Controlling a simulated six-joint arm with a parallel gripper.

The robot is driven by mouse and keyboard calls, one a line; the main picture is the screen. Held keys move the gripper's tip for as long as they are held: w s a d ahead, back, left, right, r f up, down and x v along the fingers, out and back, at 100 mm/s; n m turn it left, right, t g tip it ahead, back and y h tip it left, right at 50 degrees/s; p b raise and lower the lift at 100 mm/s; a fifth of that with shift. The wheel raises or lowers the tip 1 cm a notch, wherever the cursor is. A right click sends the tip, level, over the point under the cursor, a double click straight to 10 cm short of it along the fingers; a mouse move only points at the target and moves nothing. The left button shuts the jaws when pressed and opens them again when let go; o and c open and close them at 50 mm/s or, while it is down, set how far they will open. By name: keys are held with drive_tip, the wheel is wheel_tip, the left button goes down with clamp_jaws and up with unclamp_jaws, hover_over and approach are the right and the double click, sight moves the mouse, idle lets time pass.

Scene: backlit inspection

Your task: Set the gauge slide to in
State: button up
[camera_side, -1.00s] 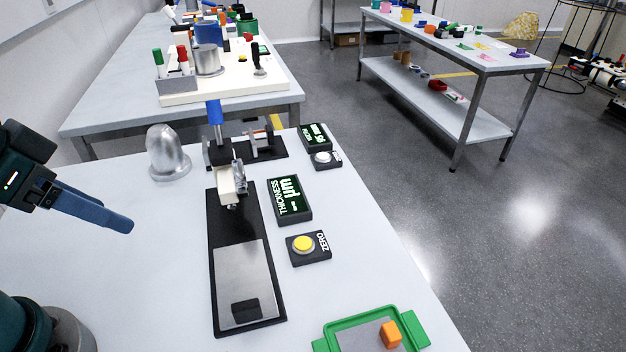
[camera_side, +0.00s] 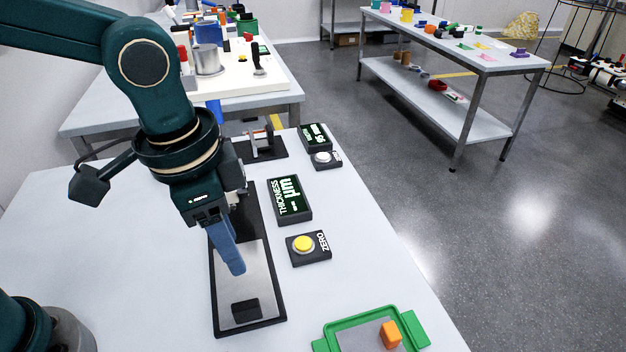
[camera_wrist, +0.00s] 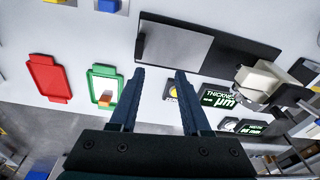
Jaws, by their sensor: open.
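The thickness gauge has a long black base (camera_side: 222,325) with a silver slide plate (camera_side: 258,268) on it. A small black block (camera_side: 246,309) stands on the plate's near end. In the wrist view the plate (camera_wrist: 178,45) lies beyond my fingertips, with the black block (camera_wrist: 141,47) at its left end. My gripper (camera_side: 238,268) points down over the plate in the side view, apart from the block. In the wrist view my gripper (camera_wrist: 160,72) is open and empty. My arm hides the gauge head in the side view; the white head (camera_wrist: 262,80) shows in the wrist view.
A thickness display (camera_side: 289,201) and a yellow ZERO button (camera_side: 303,243) sit right of the gauge. A green tray (camera_side: 416,328) with an orange block (camera_side: 390,334) is at the front right. A red tray (camera_wrist: 48,78) shows in the wrist view. The table left of the gauge is clear.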

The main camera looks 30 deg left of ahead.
sight(245, 304)
drive_tip(key=shift+m+g+y, duration=0.3)
drive_tip(key=shift+m+g, duration=0.3)
drive_tip(key=shift+m, duration=0.1)
drive_tip(key=d+f, duration=0.1)
drive_tip(key=s+f, duration=0.1)
drive_tip(key=f, duration=0.1)
drive_tip(key=s+d+f, duration=0.1)
drive_tip(key=shift+s+d+f, duration=0.15)
drive_tip(key=shift+d+f, duration=0.05)
drive_tip(key=shift+d, duration=0.1)
drive_tip(key=shift+f, duration=2.3)
clamp_jaws()
drive_tip(key=shift+r, duration=0.1)
